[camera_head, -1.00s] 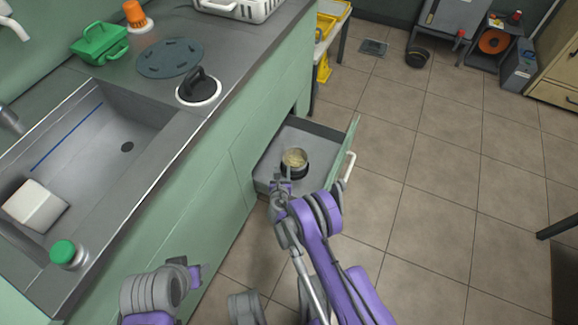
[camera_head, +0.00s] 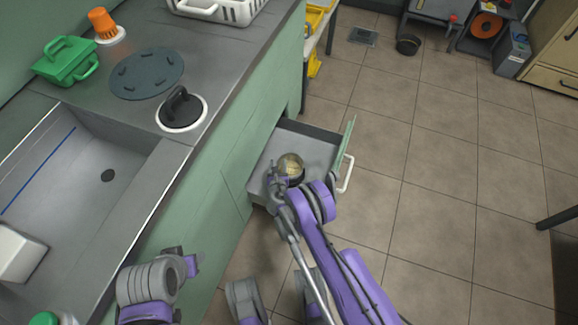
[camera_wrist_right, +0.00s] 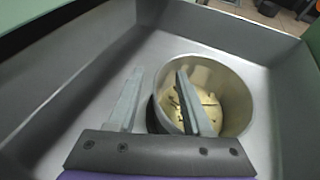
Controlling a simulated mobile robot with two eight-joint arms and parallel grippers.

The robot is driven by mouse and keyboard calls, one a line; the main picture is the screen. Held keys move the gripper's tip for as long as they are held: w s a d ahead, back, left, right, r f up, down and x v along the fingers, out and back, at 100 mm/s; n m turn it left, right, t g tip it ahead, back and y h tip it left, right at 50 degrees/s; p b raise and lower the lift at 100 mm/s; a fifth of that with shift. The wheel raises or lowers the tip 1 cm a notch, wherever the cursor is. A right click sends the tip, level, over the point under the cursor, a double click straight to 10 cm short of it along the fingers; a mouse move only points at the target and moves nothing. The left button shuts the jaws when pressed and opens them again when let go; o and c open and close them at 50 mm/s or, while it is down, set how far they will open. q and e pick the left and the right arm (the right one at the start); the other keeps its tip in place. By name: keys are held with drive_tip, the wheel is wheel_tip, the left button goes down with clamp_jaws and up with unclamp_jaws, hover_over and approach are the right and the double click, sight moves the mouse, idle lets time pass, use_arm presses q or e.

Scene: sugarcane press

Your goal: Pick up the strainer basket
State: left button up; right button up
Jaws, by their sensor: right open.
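The strainer basket (camera_head: 290,164) is a small round metal cup with a dark outer band and a pale, holed bottom. It stands upright in the open drawer (camera_head: 316,149). In the right wrist view the basket (camera_wrist_right: 232,88) shows its rim and inside. My right gripper (camera_wrist_right: 158,95) is open. Its right finger reaches over the basket's near-left wall, and its left finger is outside the basket; I cannot tell whether either touches. In the head view the right gripper (camera_head: 276,180) is at the basket's near-left side. My left gripper (camera_head: 192,264) is low at the left, its fingers unclear.
The drawer's green front (camera_head: 347,140) with its pale handle (camera_head: 346,174) stands right of the basket. The counter (camera_head: 215,72) holds a black-handled lid (camera_head: 182,108), a green container (camera_head: 66,62) and a white crate (camera_head: 222,10). The drawer floor around the basket is clear.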

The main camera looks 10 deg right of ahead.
drive_tip(key=shift+s+r, duration=0.15)
drive_tip(key=shift+s, duration=0.05)
drive_tip(key=shift+c, duration=0.6)
clamp_jaws()
idle(0.5)
